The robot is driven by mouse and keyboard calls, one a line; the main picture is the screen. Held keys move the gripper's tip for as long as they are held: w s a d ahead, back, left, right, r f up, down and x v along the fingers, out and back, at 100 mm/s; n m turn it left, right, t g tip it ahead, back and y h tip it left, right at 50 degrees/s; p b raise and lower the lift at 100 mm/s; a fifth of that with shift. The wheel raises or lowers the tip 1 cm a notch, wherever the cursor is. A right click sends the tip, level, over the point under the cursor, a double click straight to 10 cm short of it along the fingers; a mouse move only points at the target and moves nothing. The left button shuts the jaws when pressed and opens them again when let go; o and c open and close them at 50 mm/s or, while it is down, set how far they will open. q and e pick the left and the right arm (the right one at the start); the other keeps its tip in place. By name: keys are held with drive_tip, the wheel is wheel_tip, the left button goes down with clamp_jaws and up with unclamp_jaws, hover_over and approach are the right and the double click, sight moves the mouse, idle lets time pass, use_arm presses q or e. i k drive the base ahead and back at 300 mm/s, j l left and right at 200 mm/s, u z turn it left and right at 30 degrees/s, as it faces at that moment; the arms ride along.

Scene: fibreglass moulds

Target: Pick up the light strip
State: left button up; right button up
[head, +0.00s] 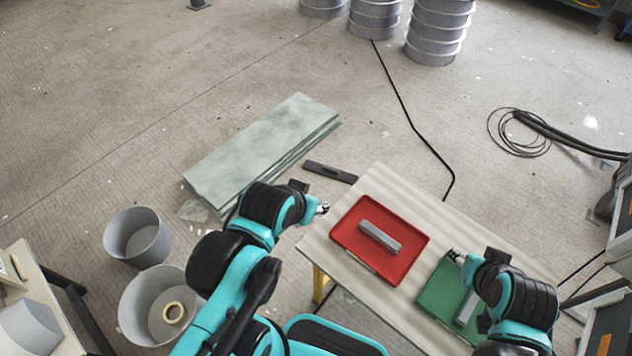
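A light grey strip (380,237) lies at a slant in the red tray (351,243) on the table. A second light grey strip (466,307) lies in the green tray (436,300), partly hidden by my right arm. My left gripper (323,209) is left of the red tray, apart from the strip in it. My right gripper (455,257) is over the far edge of the green tray, beyond the strip there. Both grippers are too small here to show whether their fingers are open, and I see nothing held in either.
The pale table (384,177) has bare room around the trays. Grey slabs (262,150) and a dark bar (330,172) lie on the floor beyond. Grey buckets (138,237) stand at left. Ribbed drums (438,30) stand at the back, and a black cable (408,115) crosses the floor.

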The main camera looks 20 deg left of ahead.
sight(463, 315)
drive_tip(key=k+l+z, duration=0.1)
drive_tip(key=z, duration=1)
